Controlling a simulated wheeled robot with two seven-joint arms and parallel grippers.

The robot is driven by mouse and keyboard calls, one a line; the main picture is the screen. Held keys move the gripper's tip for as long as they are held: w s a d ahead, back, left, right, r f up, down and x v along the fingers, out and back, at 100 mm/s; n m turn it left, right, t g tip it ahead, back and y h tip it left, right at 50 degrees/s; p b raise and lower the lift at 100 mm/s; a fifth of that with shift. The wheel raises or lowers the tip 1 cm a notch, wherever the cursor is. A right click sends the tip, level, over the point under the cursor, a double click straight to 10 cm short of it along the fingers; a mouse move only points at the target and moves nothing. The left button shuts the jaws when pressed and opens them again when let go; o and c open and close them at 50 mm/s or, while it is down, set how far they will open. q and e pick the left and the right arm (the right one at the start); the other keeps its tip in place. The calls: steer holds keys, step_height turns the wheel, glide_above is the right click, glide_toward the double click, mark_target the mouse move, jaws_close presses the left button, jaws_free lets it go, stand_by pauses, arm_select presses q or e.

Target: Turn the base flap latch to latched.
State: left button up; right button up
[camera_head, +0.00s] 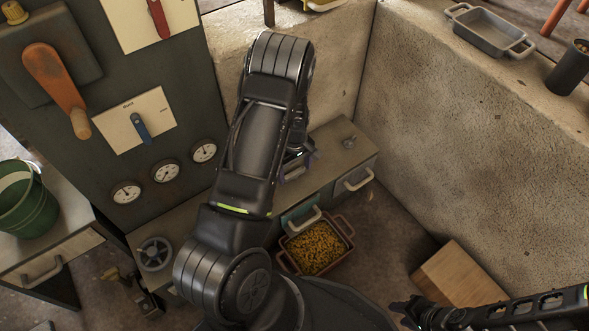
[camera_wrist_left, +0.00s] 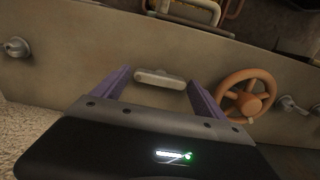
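In the left wrist view a pale bar (camera_wrist_left: 158,79) sits on the grey base top (camera_wrist_left: 80,75), between and slightly beyond the purple fingertips of my left gripper (camera_wrist_left: 155,82). The fingers are apart, with nothing gripped. I cannot tell for sure whether this bar is the base flap latch. In the head view my left gripper (camera_head: 294,171) is low over the base ledge (camera_head: 325,155), mostly hidden by my own arm. My right gripper (camera_head: 422,312) is at the bottom right, away from the base; its finger opening is unclear.
An orange handwheel (camera_wrist_left: 246,93) stands close to the right finger, with a grey knob (camera_wrist_left: 291,104) beyond it. Another knob (camera_wrist_left: 16,47) is at far left. Drawers with a pale handle (camera_head: 358,180) and a bin of yellow pieces (camera_head: 315,247) lie in front; a wooden box (camera_head: 462,275) is right.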

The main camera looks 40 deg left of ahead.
mark_target(294, 172)
arm_select(q)
steer(key=shift+o, duration=1)
steer(key=shift+r, duration=0.1)
step_height(294, 172, up, 8)
steer(key=p, duration=0.2)
steer(key=shift+p, duration=0.35)
steer(key=shift+f, duration=0.2)
